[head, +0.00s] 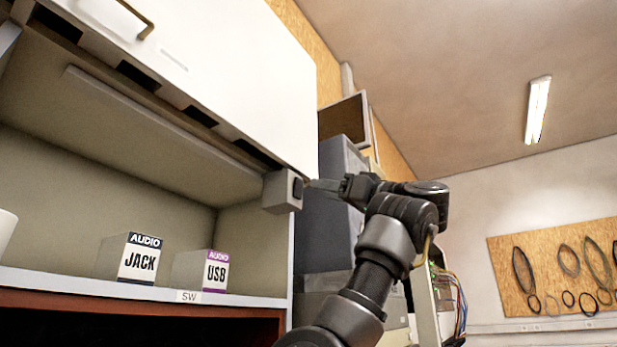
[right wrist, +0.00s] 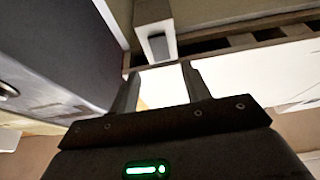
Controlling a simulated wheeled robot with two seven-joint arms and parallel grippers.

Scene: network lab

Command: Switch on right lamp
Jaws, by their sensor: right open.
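A long grey lamp bar (head: 165,132) is fixed under the white wall cabinet, and I see no glow on it. At its right end hangs a small grey box (head: 281,193) with a dark switch (head: 297,188) on its side. The box also shows in the right wrist view (right wrist: 152,14), with its dark switch (right wrist: 158,47) ahead of the fingers. My right gripper (head: 311,184) is just right of the box, pointing at the switch. In the right wrist view my right gripper (right wrist: 160,72) is open and empty. I cannot tell whether a fingertip touches the switch. My left gripper is out of view.
The white cabinet (head: 230,70) is above the lamp. The AUDIO JACK box (head: 139,261) and AUDIO USB box (head: 208,270) stand on the shelf below. Dark grey equipment (head: 322,235) stands close behind my right arm. Cables hang on a board (head: 560,275) at right.

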